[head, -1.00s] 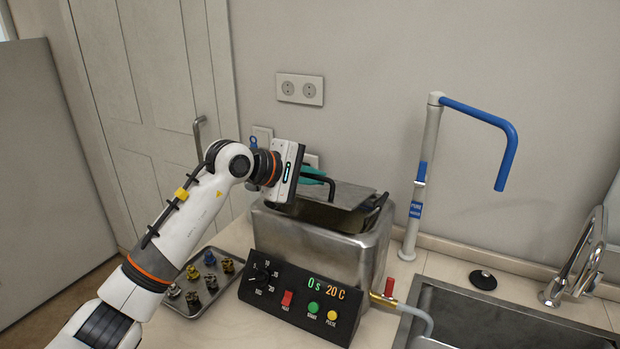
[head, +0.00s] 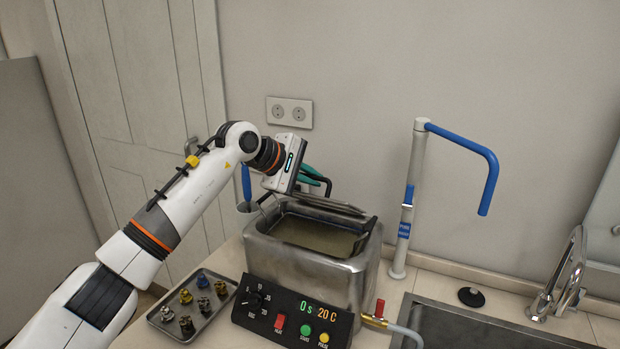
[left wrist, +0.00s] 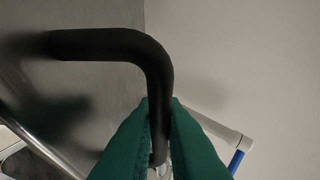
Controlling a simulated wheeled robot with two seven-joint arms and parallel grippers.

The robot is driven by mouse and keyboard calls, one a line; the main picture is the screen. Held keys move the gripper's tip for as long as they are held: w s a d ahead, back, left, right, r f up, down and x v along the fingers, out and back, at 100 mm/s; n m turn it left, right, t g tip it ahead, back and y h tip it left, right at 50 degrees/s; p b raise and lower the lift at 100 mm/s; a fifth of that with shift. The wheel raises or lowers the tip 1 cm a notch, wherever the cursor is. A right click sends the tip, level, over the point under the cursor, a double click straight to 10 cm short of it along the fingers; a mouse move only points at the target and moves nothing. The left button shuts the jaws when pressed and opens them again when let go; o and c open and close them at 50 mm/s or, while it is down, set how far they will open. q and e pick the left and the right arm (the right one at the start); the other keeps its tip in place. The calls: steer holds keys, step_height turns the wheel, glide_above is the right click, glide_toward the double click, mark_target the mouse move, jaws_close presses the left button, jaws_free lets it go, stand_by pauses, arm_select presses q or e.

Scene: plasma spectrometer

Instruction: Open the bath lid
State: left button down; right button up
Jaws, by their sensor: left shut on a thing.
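The steel bath (head: 320,262) stands on the counter with its top largely uncovered and liquid (head: 318,234) showing inside. Its metal lid (head: 332,205) is tilted up at the back edge of the bath, seen nearly edge-on. My left gripper (head: 312,175) is at the back of the bath, shut on the black lid handle (head: 327,184). In the left wrist view the green fingers (left wrist: 160,135) close around one leg of the bent black handle (left wrist: 110,42), with the grey lid face (left wrist: 75,90) beside it. My right gripper is not in view.
The bath's control panel (head: 292,315) faces front and reads 0 s and 20 C. A tray (head: 205,318) of small metal parts lies left of it. A white stand with a blue arm (head: 403,215) and a sink (head: 470,328) are to the right. The wall is close behind.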

arm_select(q)
steer(key=c, duration=1.5)
jaws_free()
steer(key=shift+s+a+r, duration=0.1)
steer(key=shift+a, duration=0.05)
steer(key=shift+b+v, duration=2.25)
steer(key=shift+v, duration=3.55)
